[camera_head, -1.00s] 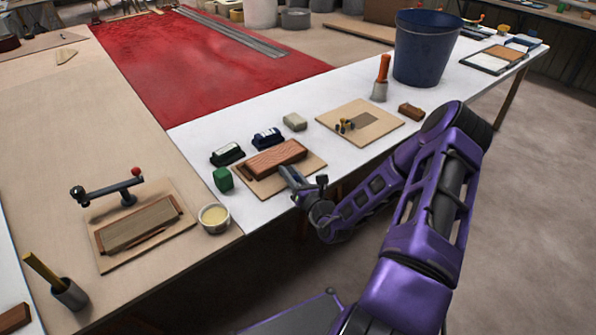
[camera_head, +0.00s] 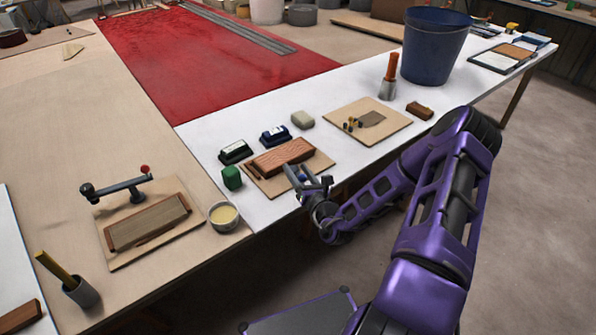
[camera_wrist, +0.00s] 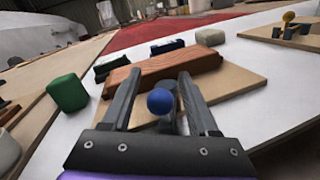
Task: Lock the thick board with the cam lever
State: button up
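The thick board (camera_head: 283,156) is a reddish-brown wooden block lying on a thin plywood base (camera_head: 262,184) near the white table's front edge. It also shows in the wrist view (camera_wrist: 165,68), just beyond my fingertips. A blue ball knob (camera_wrist: 160,101), seemingly the cam lever's, is between my fingers, with a gap visible on each side. A grey part below the knob is mostly hidden. My gripper (camera_wrist: 159,80) is open, at the front side of the board. In the head view my gripper (camera_head: 306,175) hides the lever's area.
A green block (camera_head: 231,177) and dark-based blocks (camera_head: 235,152) (camera_head: 273,136) sit close by. Left is another board with a red-knobbed lever (camera_head: 118,188) and a bowl (camera_head: 223,216). A plywood plate (camera_head: 385,126) and blue bucket (camera_head: 433,45) stand to the right.

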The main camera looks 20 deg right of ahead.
jog(key=shift+s, duration=0.1)
jog(key=s+d, duration=0.1)
jog(key=s, duration=1.6)
jog(key=shift+p, duration=0.45)
jog(key=shift+s, duration=0.1)
